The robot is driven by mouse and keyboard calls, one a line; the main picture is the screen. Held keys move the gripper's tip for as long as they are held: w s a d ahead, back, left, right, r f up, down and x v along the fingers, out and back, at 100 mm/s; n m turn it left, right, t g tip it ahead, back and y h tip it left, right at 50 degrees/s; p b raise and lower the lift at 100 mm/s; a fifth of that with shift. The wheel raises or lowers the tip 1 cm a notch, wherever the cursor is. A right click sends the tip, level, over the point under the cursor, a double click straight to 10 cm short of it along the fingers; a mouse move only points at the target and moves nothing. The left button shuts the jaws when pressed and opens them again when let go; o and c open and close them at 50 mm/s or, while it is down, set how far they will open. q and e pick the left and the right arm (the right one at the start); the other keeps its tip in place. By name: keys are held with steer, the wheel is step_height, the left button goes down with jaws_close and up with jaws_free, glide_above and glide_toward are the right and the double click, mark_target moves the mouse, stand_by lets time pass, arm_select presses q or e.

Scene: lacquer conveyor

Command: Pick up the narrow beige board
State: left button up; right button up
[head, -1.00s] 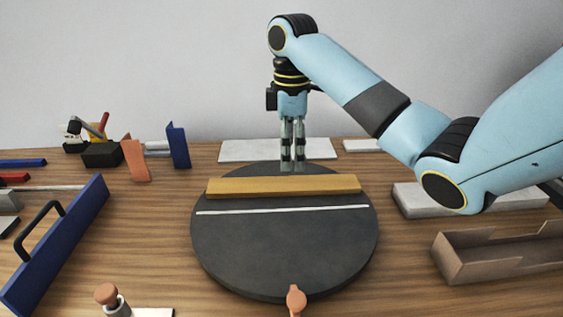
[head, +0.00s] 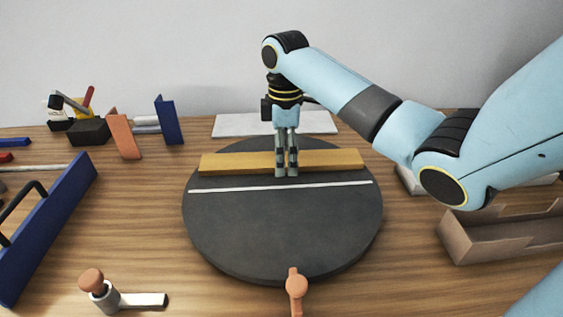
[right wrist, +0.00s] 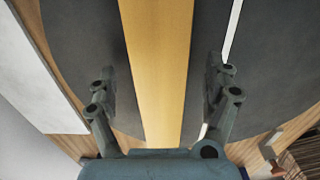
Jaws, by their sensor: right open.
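The narrow beige board (head: 230,164) lies flat across the back half of a round dark turntable (head: 285,230). It also shows in the right wrist view (right wrist: 158,50), running lengthwise between the fingers. My right gripper (head: 287,172) points down at the middle of the board and hides a short part of it. In the right wrist view my right gripper (right wrist: 165,90) is open, with one finger on each side of the board and a gap on both sides. My left gripper is not in view.
A white line (head: 280,187) crosses the turntable in front of the board. An orange knob (head: 296,284) stands at its front edge. A brown open tray (head: 490,240) is at right, a blue panel with a handle (head: 50,230) at left. White slabs lie behind.

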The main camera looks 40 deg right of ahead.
steer(key=shift+f, duration=0.35)
steer(key=c, duration=1.5)
steer(key=shift+o, duration=0.2)
steer(key=shift+r, duration=0.1)
